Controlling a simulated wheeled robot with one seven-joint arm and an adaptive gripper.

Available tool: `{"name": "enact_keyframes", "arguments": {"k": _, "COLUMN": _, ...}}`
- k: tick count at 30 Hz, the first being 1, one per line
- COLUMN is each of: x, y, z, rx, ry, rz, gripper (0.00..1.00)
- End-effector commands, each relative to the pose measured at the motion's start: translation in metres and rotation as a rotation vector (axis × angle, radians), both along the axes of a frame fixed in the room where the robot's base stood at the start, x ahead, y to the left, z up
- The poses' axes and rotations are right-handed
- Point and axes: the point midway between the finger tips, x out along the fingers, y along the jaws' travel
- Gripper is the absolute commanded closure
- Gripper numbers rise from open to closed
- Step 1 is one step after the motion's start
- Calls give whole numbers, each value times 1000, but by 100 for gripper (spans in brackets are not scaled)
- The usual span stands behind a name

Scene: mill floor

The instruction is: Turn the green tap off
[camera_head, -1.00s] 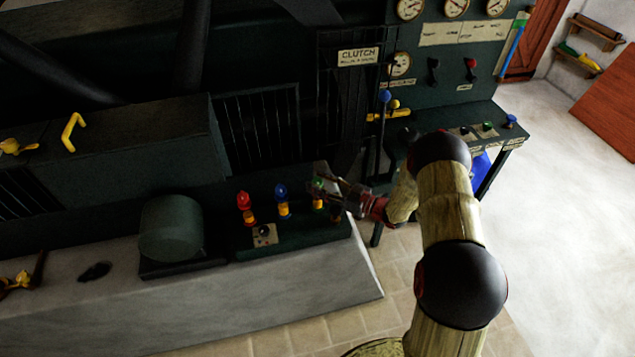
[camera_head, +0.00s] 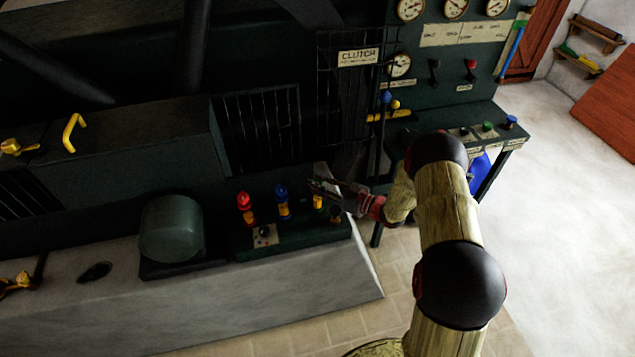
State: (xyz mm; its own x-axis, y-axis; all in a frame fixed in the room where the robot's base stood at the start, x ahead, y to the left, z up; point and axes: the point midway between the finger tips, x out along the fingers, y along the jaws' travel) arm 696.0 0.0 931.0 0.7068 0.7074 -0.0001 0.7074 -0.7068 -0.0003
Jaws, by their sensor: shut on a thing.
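Three taps stand in a row on a dark green base on the stone plinth: a red-handled tap (camera_head: 244,203), a blue-handled tap (camera_head: 282,199) and the green tap at the right. Only the yellow body of the green tap (camera_head: 318,202) shows clearly; its green handle is hidden by my fingers. My gripper (camera_head: 318,187) reaches in from the right at the height of the handle, over the yellow body. It is shut on the green tap's handle, though the contact itself is too small and dark to see.
A dark drum (camera_head: 171,228) stands left of the taps. A small labelled knob (camera_head: 264,235) sits in front of them. Behind are a barred guard (camera_head: 257,130) and the clutch sign (camera_head: 358,57). A control desk (camera_head: 470,138) stands at the right. Pale floor there is open.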

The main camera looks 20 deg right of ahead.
Motion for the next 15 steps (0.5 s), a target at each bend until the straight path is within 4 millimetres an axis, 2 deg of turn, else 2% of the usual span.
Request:
{"name": "enact_keyframes", "arguments": {"k": 4, "x": 0, "y": 0, "z": 0, "rx": -1, "ry": -1, "rz": -1, "gripper": 99}}
{"name": "enact_keyframes", "arguments": {"k": 15, "x": -1, "y": 1, "z": 0, "rx": 0, "ry": 1, "rz": -67, "gripper": 99}}
